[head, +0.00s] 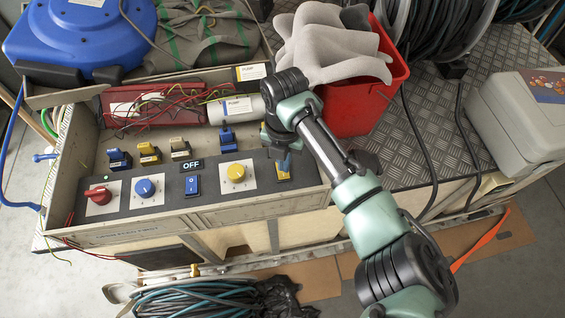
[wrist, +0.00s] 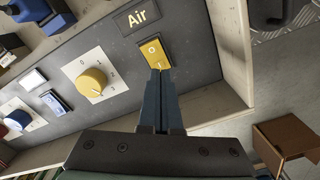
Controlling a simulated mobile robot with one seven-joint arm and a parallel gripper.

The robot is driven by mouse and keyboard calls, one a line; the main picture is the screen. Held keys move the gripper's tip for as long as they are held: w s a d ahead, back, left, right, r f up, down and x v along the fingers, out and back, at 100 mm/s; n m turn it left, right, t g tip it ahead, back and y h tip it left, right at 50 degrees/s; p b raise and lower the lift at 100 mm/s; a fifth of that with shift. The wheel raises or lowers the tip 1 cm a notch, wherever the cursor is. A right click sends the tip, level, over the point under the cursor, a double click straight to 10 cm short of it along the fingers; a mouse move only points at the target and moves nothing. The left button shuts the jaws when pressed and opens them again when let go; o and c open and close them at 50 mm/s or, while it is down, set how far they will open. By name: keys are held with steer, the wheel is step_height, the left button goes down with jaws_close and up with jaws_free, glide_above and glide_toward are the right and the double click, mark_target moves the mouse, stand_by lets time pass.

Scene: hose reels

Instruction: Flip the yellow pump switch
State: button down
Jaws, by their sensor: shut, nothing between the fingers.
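A yellow rocker switch (head: 284,175) sits near the right end of the dark control panel (head: 210,181). In the wrist view, the yellow rocker switch (wrist: 152,50) has a round mark at its upper end and a plate reading "Air" above it. My gripper (head: 286,163) is shut and empty, pointing down at this switch. In the wrist view, my gripper's fingertips (wrist: 159,72) are at the switch's lower end and hide part of it. I cannot tell whether they touch it.
A yellow knob (head: 236,173), a blue rocker switch (head: 193,185), a blue knob (head: 146,188) and a red knob (head: 99,195) lie left along the panel. An "OFF" display (head: 192,164) is above the blue rocker. A red bucket (head: 360,105) stands behind my arm.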

mark_target(284, 175)
step_height(284, 175, up, 4)
steer(key=p, duration=0.3)
steer(key=shift+r, duration=0.2)
stand_by(0.4)
